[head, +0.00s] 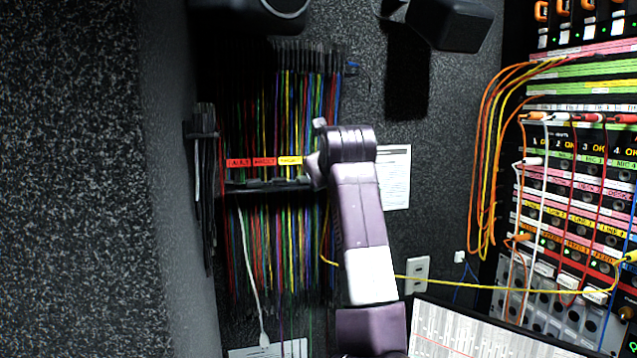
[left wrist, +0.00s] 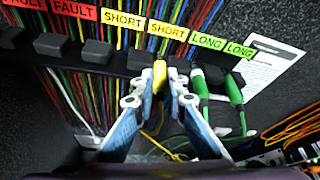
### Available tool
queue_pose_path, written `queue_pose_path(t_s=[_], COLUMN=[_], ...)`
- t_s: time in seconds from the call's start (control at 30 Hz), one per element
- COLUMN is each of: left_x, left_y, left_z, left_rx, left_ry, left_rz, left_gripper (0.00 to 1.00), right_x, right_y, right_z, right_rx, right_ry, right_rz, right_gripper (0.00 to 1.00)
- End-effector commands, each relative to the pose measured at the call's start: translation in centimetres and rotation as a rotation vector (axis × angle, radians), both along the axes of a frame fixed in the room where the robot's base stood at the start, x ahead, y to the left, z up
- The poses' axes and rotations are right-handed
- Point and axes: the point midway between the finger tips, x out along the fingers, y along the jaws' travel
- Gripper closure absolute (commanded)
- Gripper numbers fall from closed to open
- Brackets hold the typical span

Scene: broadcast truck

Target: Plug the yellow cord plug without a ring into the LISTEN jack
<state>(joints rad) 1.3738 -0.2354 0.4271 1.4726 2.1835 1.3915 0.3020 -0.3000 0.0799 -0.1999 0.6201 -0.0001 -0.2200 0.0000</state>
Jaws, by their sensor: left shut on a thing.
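My left gripper (left wrist: 159,92) is shut on a yellow plug (left wrist: 160,74) in front of the cord rack, below the yellow SHORT labels. No ring shows on the plug's visible part, but the fingers hide some of it. In the head view my left arm covers the gripper and plug. A yellow cord (head: 480,287) runs from the rack, behind my arm, to the jack panel on the right. Another yellow plug (head: 630,257) shows at the right edge, by the panel. I cannot read a LISTEN label. My right gripper is not in view.
The rack (head: 265,185) holds many hanging coloured cords under FAULT, SHORT and LONG labels. Green cords (left wrist: 235,92) hang just right of the gripper. The jack panel (head: 575,215) has orange, red and white cords plugged in. A sloped white sheet or screen (head: 470,335) sits at the bottom.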

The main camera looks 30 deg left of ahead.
Motion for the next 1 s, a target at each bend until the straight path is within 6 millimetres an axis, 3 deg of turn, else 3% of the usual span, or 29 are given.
queue_pose_path(t_s=[0.43,1.0], left_x=[0.0,0.0], left_y=[0.0,0.0], left_z=[0.3,2.5], left_rx=[0.001,0.001], left_ry=[-0.001,-0.001], left_rz=[0.000,0.000], left_gripper=[1.00,1.00], right_x=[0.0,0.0], right_y=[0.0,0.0], right_z=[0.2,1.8], right_rx=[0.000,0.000], right_ry=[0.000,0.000], right_rz=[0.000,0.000], right_gripper=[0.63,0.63])
